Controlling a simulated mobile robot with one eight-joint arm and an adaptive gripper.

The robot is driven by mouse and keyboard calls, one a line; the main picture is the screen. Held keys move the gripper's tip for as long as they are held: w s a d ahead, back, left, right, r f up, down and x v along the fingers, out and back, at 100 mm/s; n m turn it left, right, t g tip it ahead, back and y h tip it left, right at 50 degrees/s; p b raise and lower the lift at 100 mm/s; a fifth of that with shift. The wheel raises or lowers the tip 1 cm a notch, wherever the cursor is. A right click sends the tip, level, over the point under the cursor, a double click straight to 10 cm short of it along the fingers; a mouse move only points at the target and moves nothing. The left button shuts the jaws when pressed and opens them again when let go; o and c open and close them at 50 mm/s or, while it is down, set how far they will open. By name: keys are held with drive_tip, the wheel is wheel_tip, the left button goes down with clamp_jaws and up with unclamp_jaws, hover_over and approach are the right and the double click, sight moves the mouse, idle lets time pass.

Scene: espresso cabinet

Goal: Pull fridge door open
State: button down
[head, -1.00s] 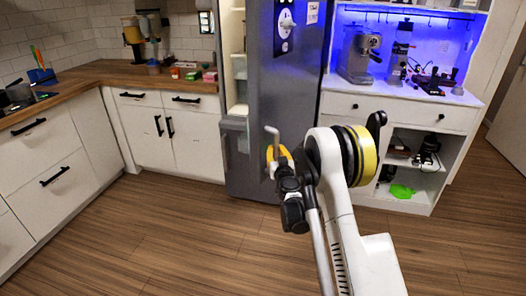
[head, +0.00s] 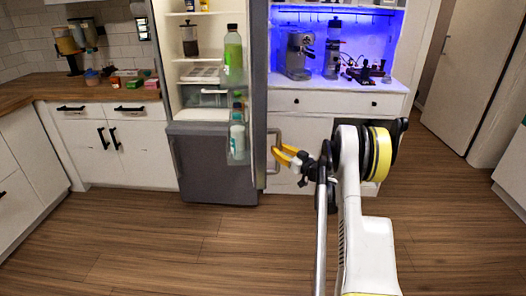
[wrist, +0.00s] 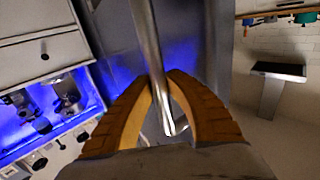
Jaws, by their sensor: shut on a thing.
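The fridge door (head: 259,95) stands wide open in the head view, swung out toward me and seen nearly edge-on, with bottles on its inner shelves. The fridge interior (head: 203,65) is exposed to its left. The door's metal handle (head: 276,150) is on the door's outer side, and its bar also runs down the middle of the wrist view (wrist: 147,45). My gripper (head: 283,156) has yellow fingers at the lower part of the handle. In the wrist view its fingers (wrist: 162,88) are closed around the bar near its end.
A grey lower fridge drawer (head: 215,165) is shut below the opening. A white cabinet (head: 325,102) with a blue-lit espresso nook stands right of the door. A wooden counter (head: 60,86) is at left. The wooden floor (head: 190,245) in front is clear.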

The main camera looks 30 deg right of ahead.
drive_tip(key=shift+s+d, duration=0.3)
drive_tip(key=shift+d, duration=0.45)
drive_tip(key=shift+s+d, duration=0.3)
drive_tip(key=shift+d, duration=0.45)
drive_tip(key=c, duration=1.3)
unclamp_jaws()
drive_tip(key=shift+s, duration=0.1)
drive_tip(key=s+d, duration=0.1)
drive_tip(key=s, duration=1)
drive_tip(key=shift+s+d, duration=0.2)
drive_tip(key=shift+s, duration=0.2)
